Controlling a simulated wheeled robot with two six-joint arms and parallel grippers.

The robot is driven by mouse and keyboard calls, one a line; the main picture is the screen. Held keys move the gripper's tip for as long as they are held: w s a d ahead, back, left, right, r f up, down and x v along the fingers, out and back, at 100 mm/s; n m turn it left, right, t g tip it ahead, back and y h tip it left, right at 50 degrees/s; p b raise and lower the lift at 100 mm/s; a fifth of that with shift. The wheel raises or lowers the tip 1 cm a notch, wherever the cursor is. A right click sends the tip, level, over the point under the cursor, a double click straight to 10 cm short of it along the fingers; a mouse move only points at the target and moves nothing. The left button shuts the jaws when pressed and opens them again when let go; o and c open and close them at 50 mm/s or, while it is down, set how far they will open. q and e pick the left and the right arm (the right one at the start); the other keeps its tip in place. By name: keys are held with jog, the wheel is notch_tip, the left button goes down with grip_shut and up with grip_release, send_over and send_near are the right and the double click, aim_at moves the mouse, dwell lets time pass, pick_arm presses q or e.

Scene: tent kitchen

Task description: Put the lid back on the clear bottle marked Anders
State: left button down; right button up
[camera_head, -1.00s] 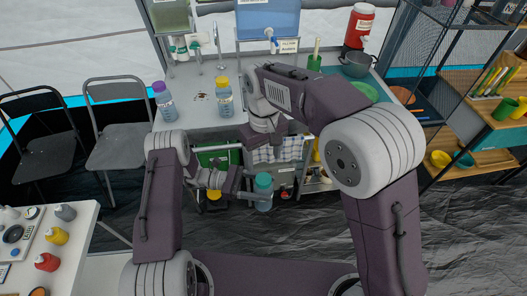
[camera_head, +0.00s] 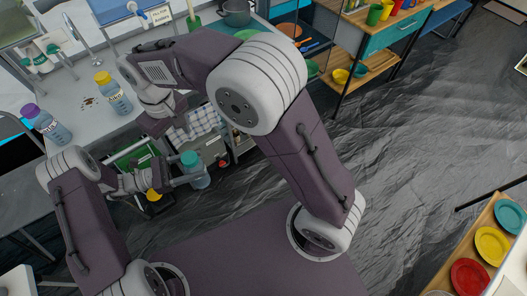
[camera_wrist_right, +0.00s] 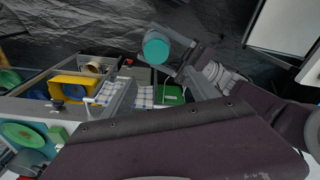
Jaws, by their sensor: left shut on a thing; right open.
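A clear bottle with a teal top (camera_head: 199,181) is held in my left gripper (camera_head: 183,174), off the counter and low in front of it. Its teal round top (camera_wrist_right: 156,47) faces the camera in the right wrist view. I cannot read any name on it. My right gripper (camera_head: 174,122) is open and empty, above and left of this bottle in the head view. A bottle with a purple lid (camera_head: 50,129) and a bottle with a yellow lid (camera_head: 117,100) stand upright on the counter. Their labels are too small to read.
The grey counter (camera_head: 82,82) has a small dark patch beside the yellow-lidded bottle. A grey pot (camera_head: 236,14) stands at the back. Below are a checked cloth (camera_head: 203,122) and a green crate (camera_head: 133,155). A rack with plates (camera_head: 492,246) is at lower right. The floor at right is clear.

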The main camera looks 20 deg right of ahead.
jog(key=s+d+f+m, duration=0.3)
jog(key=s+d, duration=0.3)
jog(key=d, duration=0.5)
jog(key=s+d+f+m, duration=0.4)
jog(key=s+d+f, duration=0.1)
jog(key=d, duration=0.7)
jog(key=shift+s+h, duration=0.3)
jog(key=shift+s, duration=0.3)
